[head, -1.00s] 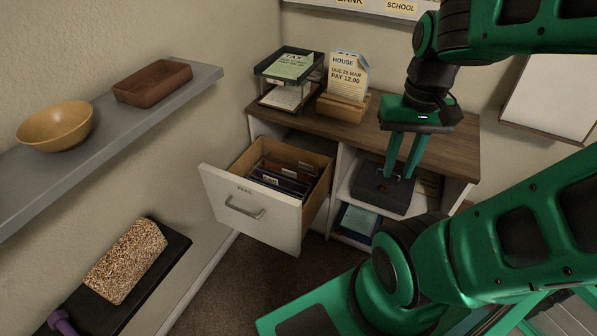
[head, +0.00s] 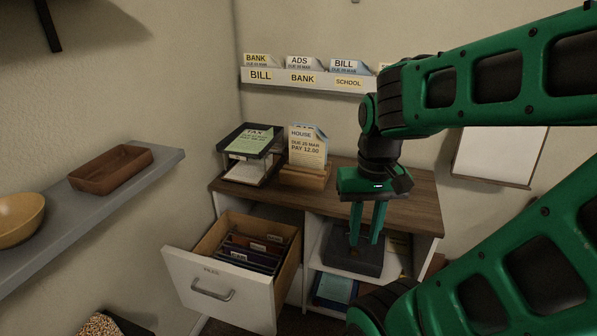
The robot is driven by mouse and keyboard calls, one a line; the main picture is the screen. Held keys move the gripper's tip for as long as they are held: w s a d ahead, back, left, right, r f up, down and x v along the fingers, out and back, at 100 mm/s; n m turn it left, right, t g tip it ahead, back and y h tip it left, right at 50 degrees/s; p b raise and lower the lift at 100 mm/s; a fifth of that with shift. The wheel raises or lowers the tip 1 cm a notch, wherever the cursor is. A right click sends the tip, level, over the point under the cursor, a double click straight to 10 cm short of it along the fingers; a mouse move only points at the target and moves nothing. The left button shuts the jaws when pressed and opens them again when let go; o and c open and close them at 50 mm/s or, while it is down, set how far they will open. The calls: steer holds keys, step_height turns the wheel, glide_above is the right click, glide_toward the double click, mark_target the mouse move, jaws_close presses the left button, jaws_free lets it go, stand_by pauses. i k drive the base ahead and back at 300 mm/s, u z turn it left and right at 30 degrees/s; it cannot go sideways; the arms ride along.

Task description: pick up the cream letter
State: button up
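The cream letter (head: 306,154), marked HOUSE, DUE 20 MAR and PAY 12.00, stands upright in a wooden holder (head: 304,177) on the cabinet top. A bluish sheet shows behind its upper edge. My gripper (head: 365,241) is to the right of the letter and lower in the picture, pointing down. Its two fingers are apart with nothing between them. The fingertips show in front of a dark box (head: 340,262) on the shelf; I cannot tell how far they are from it.
A black tray stack (head: 233,163) with a green TAX paper (head: 250,143) stands left of the holder. An open drawer (head: 190,280) with files juts out below. A wall rack (head: 262,80) holds several letters. The cabinet top (head: 405,212) is bare at right.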

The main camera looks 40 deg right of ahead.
mark_target(307, 148)
steer(key=k, duration=0.5)
steer(key=z, duration=0.7)
steer(key=i, duration=1.4)
steer(key=u, duration=0.05)
